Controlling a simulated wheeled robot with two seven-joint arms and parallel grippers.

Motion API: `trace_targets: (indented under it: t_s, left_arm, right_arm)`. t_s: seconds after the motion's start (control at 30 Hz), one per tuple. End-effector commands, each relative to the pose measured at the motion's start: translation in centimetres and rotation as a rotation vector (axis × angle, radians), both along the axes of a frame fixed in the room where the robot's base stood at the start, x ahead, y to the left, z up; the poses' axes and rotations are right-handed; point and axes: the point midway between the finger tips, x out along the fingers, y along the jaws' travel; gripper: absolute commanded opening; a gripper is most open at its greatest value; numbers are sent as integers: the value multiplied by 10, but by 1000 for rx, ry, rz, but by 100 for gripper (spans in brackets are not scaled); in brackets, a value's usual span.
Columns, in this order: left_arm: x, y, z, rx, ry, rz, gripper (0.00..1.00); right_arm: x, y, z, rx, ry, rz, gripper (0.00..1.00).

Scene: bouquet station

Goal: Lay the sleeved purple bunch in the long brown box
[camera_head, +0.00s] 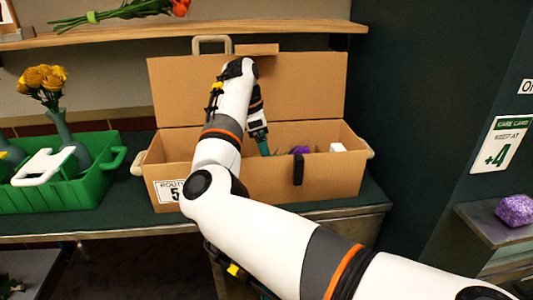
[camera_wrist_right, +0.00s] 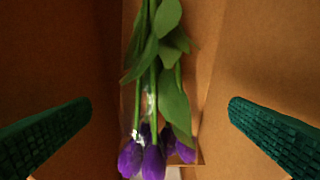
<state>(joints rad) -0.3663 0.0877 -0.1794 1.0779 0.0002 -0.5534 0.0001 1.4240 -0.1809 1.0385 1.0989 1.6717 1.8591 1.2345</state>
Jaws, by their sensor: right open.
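The long brown box (camera_head: 262,182) stands on the dark counter with its lid raised at the back. The purple bunch (camera_wrist_right: 152,160) lies inside it; in the wrist view I see purple tulip heads, green stems, leaves and shiny bits of clear sleeve. In the head view only a little purple (camera_head: 299,150) shows above the front wall. My right gripper (camera_head: 263,148) reaches down into the box to the left of the purple heads. In the wrist view its green fingers (camera_wrist_right: 160,108) are wide apart, one each side of the bunch, touching nothing. My left gripper is out of view.
A green crate (camera_head: 80,190) with a vase of yellow flowers stands left of the box. A wooden shelf (camera_head: 190,34) with orange flowers is above. A small white item (camera_head: 338,147) shows at the box's right end. A purple lump (camera_head: 514,210) sits on a ledge at right.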

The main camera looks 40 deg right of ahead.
Motion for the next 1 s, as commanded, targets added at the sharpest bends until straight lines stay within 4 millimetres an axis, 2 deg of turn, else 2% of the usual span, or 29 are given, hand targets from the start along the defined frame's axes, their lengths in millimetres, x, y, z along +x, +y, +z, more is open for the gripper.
trace_targets:
  t_s: [0.1, 0.3, 1.0]
  left_arm:
    - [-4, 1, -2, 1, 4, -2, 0]
    - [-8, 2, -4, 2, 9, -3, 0]
    - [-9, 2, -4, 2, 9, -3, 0]
  right_arm:
    - [4, 5, 21, 1, -1, 2, 100]
    - [6, 10, 39, 0, 2, 0, 100]
    - [6, 10, 41, 0, 2, -1, 100]
